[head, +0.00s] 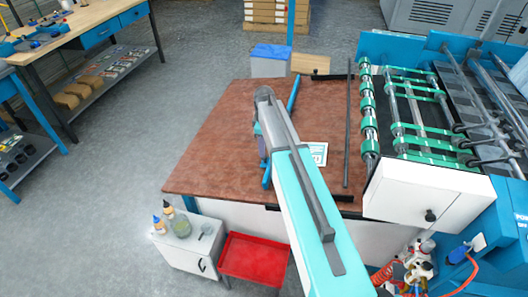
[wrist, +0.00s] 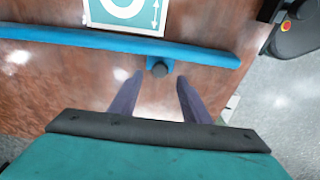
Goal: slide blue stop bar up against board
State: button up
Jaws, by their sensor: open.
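The blue stop bar (wrist: 200,52) lies across the upper part of the wrist view, with a blue tab and a dark round knob (wrist: 160,69) on its near side. In the head view the bar (head: 293,95) lies lengthwise on the brown table, its middle hidden by my arm. The board (head: 318,154) also shows right of my arm. My gripper (wrist: 153,82) is open, its fingers spread on either side of the tab and knob, apart from them.
The brown table (head: 220,150) is mostly bare on the left. A long dark bar (head: 348,130) lies right of the board, beside the machine with green rollers (head: 405,110). A red tray (head: 253,260) and white cabinet (head: 190,245) stand below the front edge.

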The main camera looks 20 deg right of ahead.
notch_tip(320, 180, up, 9)
jog(key=shift+b, duration=0.45)
dwell(0.6)
